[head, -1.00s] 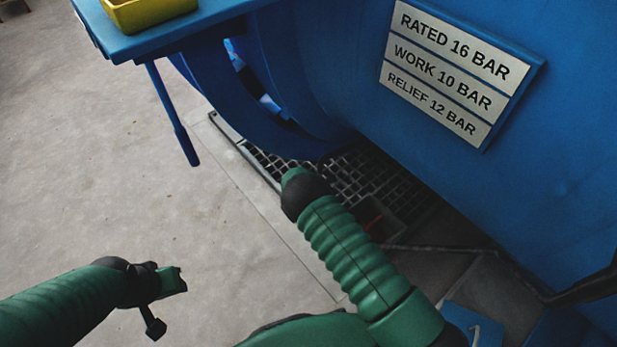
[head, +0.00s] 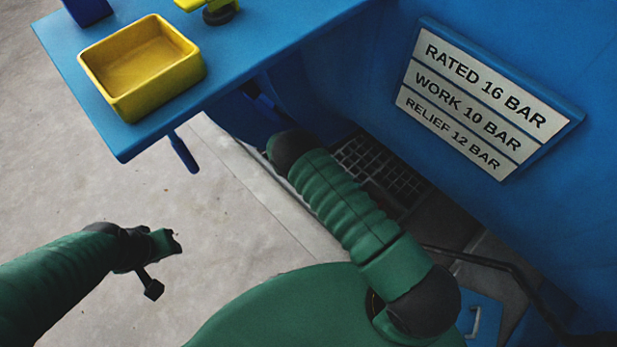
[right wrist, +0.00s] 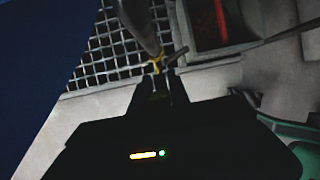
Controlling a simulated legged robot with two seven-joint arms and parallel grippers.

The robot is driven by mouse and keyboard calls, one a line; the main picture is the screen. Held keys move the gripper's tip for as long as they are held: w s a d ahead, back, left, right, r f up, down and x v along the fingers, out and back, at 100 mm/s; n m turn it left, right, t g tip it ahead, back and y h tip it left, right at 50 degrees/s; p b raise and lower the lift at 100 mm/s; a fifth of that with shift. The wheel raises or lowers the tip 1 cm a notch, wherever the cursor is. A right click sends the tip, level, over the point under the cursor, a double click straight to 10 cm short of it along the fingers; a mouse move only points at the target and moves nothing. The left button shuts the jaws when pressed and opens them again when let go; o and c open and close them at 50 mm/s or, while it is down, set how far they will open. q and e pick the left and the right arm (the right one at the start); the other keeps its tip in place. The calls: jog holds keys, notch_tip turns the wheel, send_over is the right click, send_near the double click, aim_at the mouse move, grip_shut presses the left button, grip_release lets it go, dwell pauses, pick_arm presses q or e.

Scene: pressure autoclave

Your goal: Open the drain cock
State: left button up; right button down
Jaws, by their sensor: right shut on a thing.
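In the right wrist view, the drain cock shows as a small yellow part (right wrist: 157,64) below a grey pipe (right wrist: 140,25). A short grey piece sticks out to its right. My right gripper (right wrist: 158,82) is shut on the yellow part at its fingertips; the dark picture hides the exact contact. In the head view, my right arm reaches down beside the blue vessel, and its gripper and the cock are hidden. My left gripper (head: 160,264) is open and empty over the bare floor at left.
A blue table (head: 240,47) with a yellow tray (head: 140,65) juts over the right arm's reach. The blue vessel wall with a rating plate (head: 483,97) stands at right. A floor grating (head: 385,170) lies below. The floor at left is free.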

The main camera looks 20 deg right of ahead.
jog(key=shift+f, duration=0.1)
jog(key=c, duration=1.5)
grip_release()
jog(key=shift+o, duration=1.3)
jog(key=shift+w+f, duration=0.1)
jog(key=p+v, duration=0.5)
jog(key=v, duration=1.2)
jog(key=shift+d, duration=0.1)
